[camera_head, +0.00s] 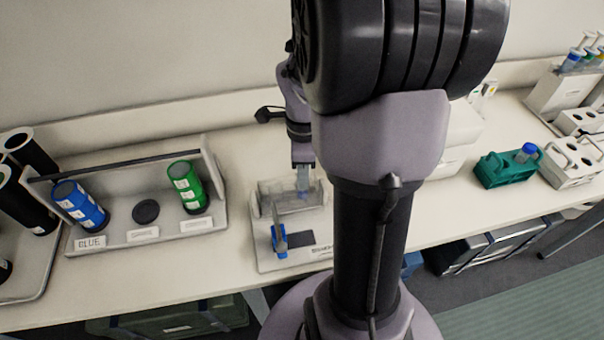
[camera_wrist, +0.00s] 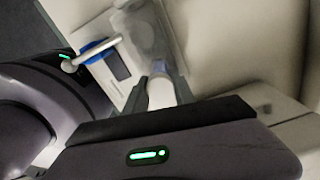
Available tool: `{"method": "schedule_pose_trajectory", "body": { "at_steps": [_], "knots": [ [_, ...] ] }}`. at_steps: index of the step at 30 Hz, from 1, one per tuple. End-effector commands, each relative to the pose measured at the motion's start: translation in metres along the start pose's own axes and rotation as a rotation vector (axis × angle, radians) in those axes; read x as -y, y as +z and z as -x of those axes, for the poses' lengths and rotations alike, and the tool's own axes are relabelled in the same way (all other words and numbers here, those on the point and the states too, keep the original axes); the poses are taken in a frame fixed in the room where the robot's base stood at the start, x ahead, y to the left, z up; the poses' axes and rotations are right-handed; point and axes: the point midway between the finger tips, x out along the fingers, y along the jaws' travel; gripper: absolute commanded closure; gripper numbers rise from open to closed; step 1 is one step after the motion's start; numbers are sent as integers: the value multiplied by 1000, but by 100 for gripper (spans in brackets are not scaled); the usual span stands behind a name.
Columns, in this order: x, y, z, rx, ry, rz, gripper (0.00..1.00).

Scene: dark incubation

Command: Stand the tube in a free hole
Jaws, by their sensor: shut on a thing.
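My gripper (camera_head: 302,180) is over the back of a pale bench device, with its fingers pointing down. In the wrist view its two fingers (camera_wrist: 162,94) are closed on a whitish thing (camera_wrist: 160,72), seemingly the tube, whose lower part is hard to make out against the clear housing. The device (camera_head: 290,258) has a clear housing (camera_head: 312,197), a dark panel and a blue lever. A green rack (camera_head: 490,178) stands to the right and holds a blue-capped tube (camera_head: 527,151). White racks with round holes (camera_head: 570,160) stand beside it.
At left, a tray (camera_head: 150,235) holds a blue canister (camera_head: 80,206) and a green canister (camera_head: 187,186), with an empty dark round spot between them. Black cylinders (camera_head: 30,155) stand at the far left. My arm hides the bench middle.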

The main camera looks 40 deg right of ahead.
Motion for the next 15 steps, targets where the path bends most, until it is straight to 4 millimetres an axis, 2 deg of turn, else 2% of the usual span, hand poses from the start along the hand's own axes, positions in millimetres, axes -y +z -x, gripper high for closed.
{"method": "schedule_pose_trajectory", "body": {
  "at_steps": [7, 8, 9, 11, 15],
  "knots": [
    [0, 0, -3, 0, 0, 1, 100],
    [0, 0, -2, 0, 0, 1, 64],
    [0, 0, -2, 0, 0, 1, 56],
    [0, 0, -2, 0, 0, 1, 48],
    [0, 0, -1, 0, 0, 1, 48]
  ]
}}
